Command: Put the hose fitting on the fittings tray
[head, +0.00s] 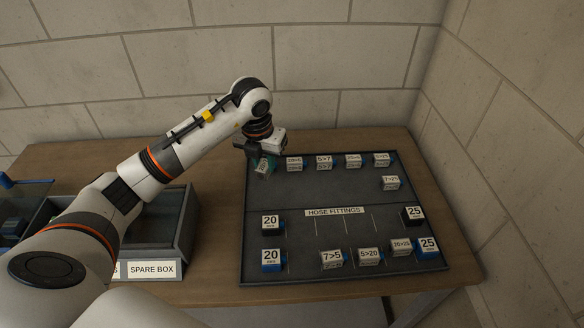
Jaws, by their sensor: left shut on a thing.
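The fittings tray (340,189) is a wide dark tray on the table with a "HOSE FITTINGS" label across its middle. My left gripper (264,158) points down over the tray's back left corner. My right gripper is not in view.
Labelled fittings stand along the tray's back row (324,162) and front row (332,259). Blocks marked 20 (270,225) and 25 (413,214) stand at the sides. A grey spare box (187,232) is to the left. The tray's centre is mostly clear.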

